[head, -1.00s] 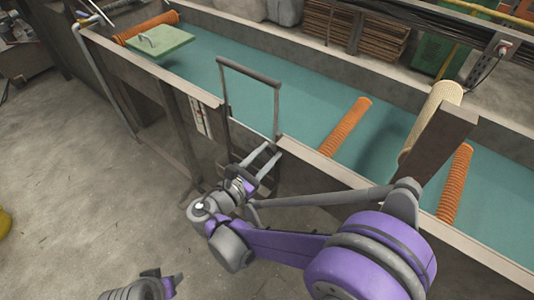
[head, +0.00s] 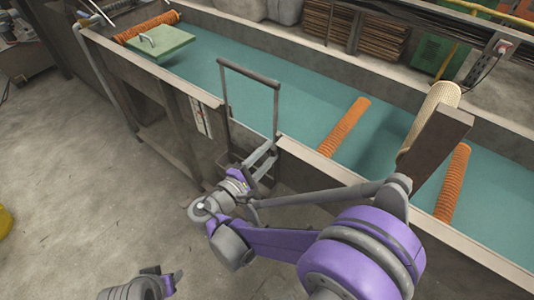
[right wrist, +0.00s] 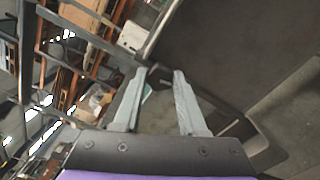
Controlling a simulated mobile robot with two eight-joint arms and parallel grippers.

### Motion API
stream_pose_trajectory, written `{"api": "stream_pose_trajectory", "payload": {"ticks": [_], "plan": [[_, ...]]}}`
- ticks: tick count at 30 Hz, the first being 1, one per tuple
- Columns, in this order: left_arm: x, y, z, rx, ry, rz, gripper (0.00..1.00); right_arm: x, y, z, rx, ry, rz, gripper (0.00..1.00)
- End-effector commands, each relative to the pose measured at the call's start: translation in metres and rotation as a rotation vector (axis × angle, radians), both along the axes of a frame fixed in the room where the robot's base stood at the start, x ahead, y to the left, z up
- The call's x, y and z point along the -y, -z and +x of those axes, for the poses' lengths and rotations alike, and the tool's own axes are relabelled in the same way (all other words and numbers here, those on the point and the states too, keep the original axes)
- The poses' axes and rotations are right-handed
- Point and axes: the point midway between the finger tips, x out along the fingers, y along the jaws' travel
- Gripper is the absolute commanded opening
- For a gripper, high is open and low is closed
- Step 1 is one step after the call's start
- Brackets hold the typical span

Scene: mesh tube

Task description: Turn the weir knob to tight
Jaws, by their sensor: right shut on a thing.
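The weir is a dark upright metal frame (head: 250,78) in the water channel's near wall, with its lower part outside the wall. My right gripper (head: 268,156) is at the wall side of this frame, low down by its right post. In the right wrist view its two pale fingers (right wrist: 158,76) stand apart and are shut on a small dark piece between their tips, taken to be the weir knob (right wrist: 158,72). Most of the knob is hidden, and its turn setting cannot be read. Part of my left arm shows at the bottom left of the head view; its fingers do not show.
The channel (head: 300,108) holds teal water. Orange mesh tubes (head: 343,127) lie across it, and a cream tube (head: 430,120) leans by a brown post (head: 436,142). A green lidded plate (head: 161,46) is at the far left.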

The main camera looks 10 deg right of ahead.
Motion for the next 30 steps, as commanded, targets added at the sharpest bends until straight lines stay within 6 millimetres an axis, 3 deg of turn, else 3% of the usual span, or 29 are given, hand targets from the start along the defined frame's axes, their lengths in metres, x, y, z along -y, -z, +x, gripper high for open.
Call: {"api": "stream_pose_trajectory", "payload": {"ticks": [12,29,30], "plan": [[0.0,-0.0021,0.0001,0.001,0.0,0.0,0.52,0.0005,-0.0004,0.0002,0.157,0.0,0.119,0.0],[0.0,-0.0023,0.0,0.001,0.0,0.0,0.52,0.0004,-0.0004,0.0003,0.18,0.0,0.138,0.0],[0.0,-0.0023,0.0,0.001,0.0,0.0,0.52,0.0004,-0.0004,0.0003,0.18,0.0,0.138,0.45]]}}
